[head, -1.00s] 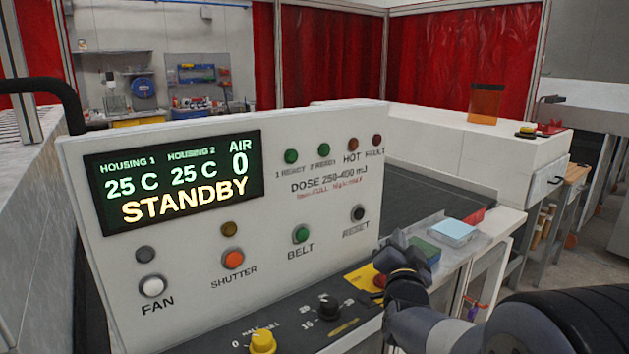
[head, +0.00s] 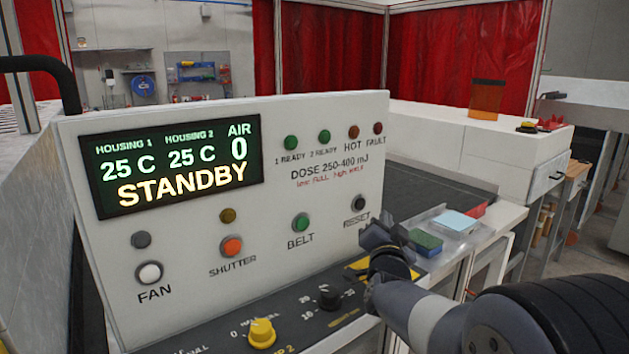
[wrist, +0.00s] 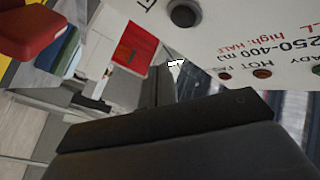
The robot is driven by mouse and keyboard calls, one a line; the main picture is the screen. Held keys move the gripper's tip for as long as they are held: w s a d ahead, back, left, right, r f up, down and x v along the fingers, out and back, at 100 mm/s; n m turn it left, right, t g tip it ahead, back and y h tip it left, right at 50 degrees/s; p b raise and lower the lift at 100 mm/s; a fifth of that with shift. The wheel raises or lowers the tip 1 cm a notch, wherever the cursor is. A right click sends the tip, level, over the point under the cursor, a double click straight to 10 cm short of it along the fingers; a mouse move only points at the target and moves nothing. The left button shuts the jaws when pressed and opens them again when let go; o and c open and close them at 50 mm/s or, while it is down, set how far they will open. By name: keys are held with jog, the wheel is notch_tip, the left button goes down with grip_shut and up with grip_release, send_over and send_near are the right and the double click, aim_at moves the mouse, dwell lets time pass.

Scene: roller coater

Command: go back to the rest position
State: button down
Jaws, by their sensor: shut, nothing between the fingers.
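My gripper (head: 376,238) is a dark grey shape at the end of my arm, in front of the lower right corner of the control panel (head: 325,262). It is shut and empty, just below the black RESET button (head: 359,203). In the wrist view the dark gripper body fills the lower middle. The panel shows upside down there, with a dark round button (wrist: 183,14) near the top. The panel's display (head: 172,172) reads STANDBY, 25 C for both housings and AIR 0.
Yellow (head: 261,333) and black (head: 329,296) knobs stand on the lower console. A green block (head: 426,243) and a light blue block (head: 457,222) lie on the ledge to the right. The dark belt (head: 425,190) runs behind the panel. Red curtains (head: 450,55) hang at the back.

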jog(key=p, duration=0.5)
jog(key=shift+w+a+r+p, duration=0.25)
jog(key=shift+w+p, duration=0.15)
jog(key=shift+p, duration=0.4)
